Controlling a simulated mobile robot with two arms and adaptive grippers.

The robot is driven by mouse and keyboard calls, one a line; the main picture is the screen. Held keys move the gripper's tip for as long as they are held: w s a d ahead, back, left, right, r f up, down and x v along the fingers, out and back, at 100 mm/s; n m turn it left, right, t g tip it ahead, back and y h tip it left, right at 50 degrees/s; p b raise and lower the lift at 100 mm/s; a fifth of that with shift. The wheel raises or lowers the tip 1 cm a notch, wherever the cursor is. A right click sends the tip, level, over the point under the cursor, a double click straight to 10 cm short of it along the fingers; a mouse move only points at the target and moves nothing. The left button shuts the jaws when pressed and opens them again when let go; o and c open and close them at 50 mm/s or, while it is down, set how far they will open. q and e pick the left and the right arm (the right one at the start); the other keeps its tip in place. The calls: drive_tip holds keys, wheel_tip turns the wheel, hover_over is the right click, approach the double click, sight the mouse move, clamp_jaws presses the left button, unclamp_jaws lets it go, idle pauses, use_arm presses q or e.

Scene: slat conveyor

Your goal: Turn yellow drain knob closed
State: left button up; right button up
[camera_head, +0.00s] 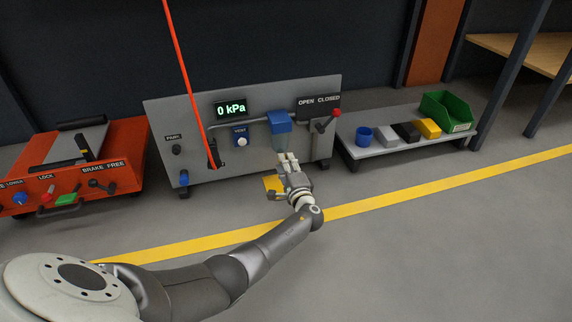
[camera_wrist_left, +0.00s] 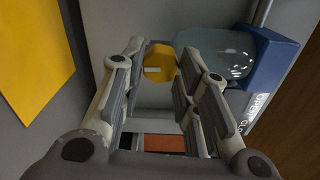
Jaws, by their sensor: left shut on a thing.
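The yellow drain knob (camera_wrist_left: 160,62) shows in the left wrist view as a rounded yellow piece with a small white mark. It sits between the fingertips of my left gripper (camera_wrist_left: 163,52), which is shut on it. In the head view my left gripper (camera_head: 288,160) is at the lower front of the grey panel (camera_head: 197,122), just below the clear bowl (camera_head: 281,143) under a blue block (camera_head: 279,122). There the gripper hides the knob. My right gripper is not in view.
The clear bowl (camera_wrist_left: 215,52) and blue block (camera_wrist_left: 272,58) are close beside the fingers. A red-tipped OPEN/CLOSED lever (camera_head: 330,119) is to the right. A low table (camera_head: 370,150) holds several items, including a green bin (camera_head: 446,112). An orange unit (camera_head: 125,160) stands left. The floor in front is clear.

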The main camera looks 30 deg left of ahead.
use_arm(q)
drive_tip(key=shift+w+m, duration=0.1)
drive_tip(key=shift+m, duration=0.5)
drive_tip(key=o, duration=1)
drive_tip(key=v, duration=0.7)
drive_tip(key=shift+s+d, duration=0.2)
drive_tip(key=shift+s, duration=0.05)
